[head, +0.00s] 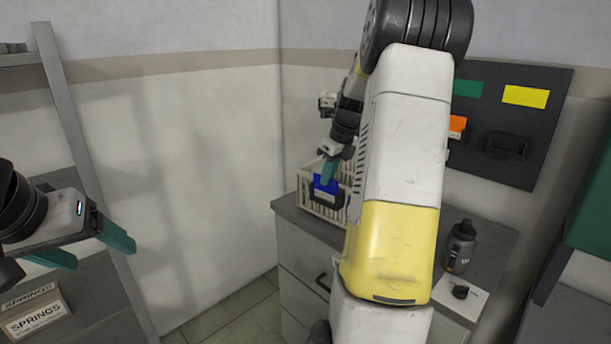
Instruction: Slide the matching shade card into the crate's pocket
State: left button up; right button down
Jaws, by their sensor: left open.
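A blue shade card (319,181) stands at the dark pocket (322,199) on the front of a pale slatted crate (342,214). Its lower edge meets the pocket, but I cannot tell how deep it sits. My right gripper (327,178) is at the card, with a teal finger in front of its upper part. The other finger is not clear, so its grip on the card cannot be told. My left gripper (104,257) is open and empty at the left, far from the crate. The crate's contents are hard to make out.
The crate stands on a grey drawer cabinet (300,226) in the corner. A dark wall board (552,120) carries green (468,89), yellow (525,96) and orange (457,126) patches. A dark bottle (460,247) stands at the cabinet's right. My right arm hides the cabinet's middle. A springs box (35,313) sits lower left.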

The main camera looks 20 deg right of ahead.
jog(key=c, duration=1.5)
grip_release()
jog(key=shift+c, duration=0.2)
jog(key=shift+v, duration=3.95)
